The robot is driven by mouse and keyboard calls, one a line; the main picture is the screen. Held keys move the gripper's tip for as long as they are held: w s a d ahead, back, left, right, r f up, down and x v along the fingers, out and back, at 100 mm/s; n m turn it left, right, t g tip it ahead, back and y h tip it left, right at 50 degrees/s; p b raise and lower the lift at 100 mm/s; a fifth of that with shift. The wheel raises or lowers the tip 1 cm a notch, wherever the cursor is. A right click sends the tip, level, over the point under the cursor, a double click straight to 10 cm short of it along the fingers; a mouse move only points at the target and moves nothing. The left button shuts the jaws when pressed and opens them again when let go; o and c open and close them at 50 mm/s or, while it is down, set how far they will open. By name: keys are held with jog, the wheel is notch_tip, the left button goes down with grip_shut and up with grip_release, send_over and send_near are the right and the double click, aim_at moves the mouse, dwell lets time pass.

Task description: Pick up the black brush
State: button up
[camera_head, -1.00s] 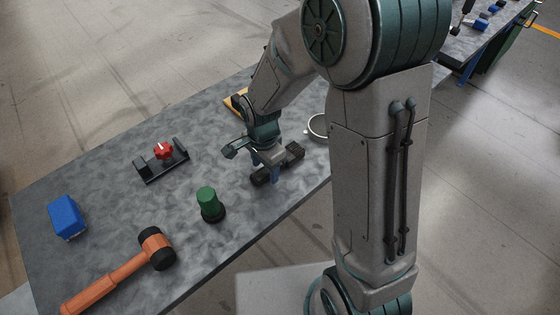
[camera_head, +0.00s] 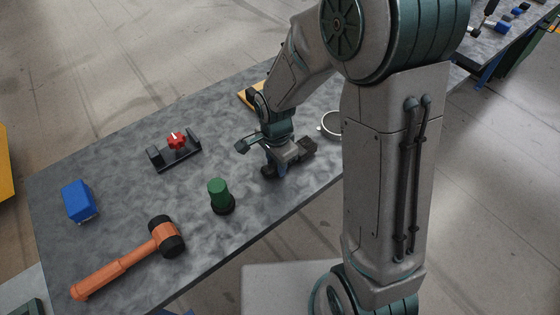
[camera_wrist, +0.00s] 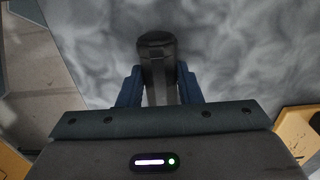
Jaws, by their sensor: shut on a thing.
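The black brush, a dark rounded thing (camera_wrist: 156,45), stands out from between the two blue fingers in the wrist view. My gripper (camera_wrist: 160,92) is shut on it. In the head view my gripper (camera_head: 276,170) is low over the table's right part, with a dark end of the brush (camera_head: 267,172) showing at the fingers. The rest of the brush is hidden by the fingers and wrist. I cannot tell whether the brush touches the table.
On the grey table (camera_head: 120,180) are a green-topped knob (camera_head: 219,191) left of my gripper, an orange mallet (camera_head: 125,265), a blue block (camera_head: 78,202), a red knob on a black bracket (camera_head: 175,140) and a metal ring (camera_head: 330,124). The table's middle left is clear.

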notch_tip(320, 180, up, 4)
jog(key=shift+w+f, duration=0.1)
jog(key=s+d+r, duration=0.6)
jog(key=d, duration=0.3)
jog(key=shift+s+d+r, duration=0.35)
jog(key=shift+d, duration=0.05)
jog(key=shift+o, duration=0.3)
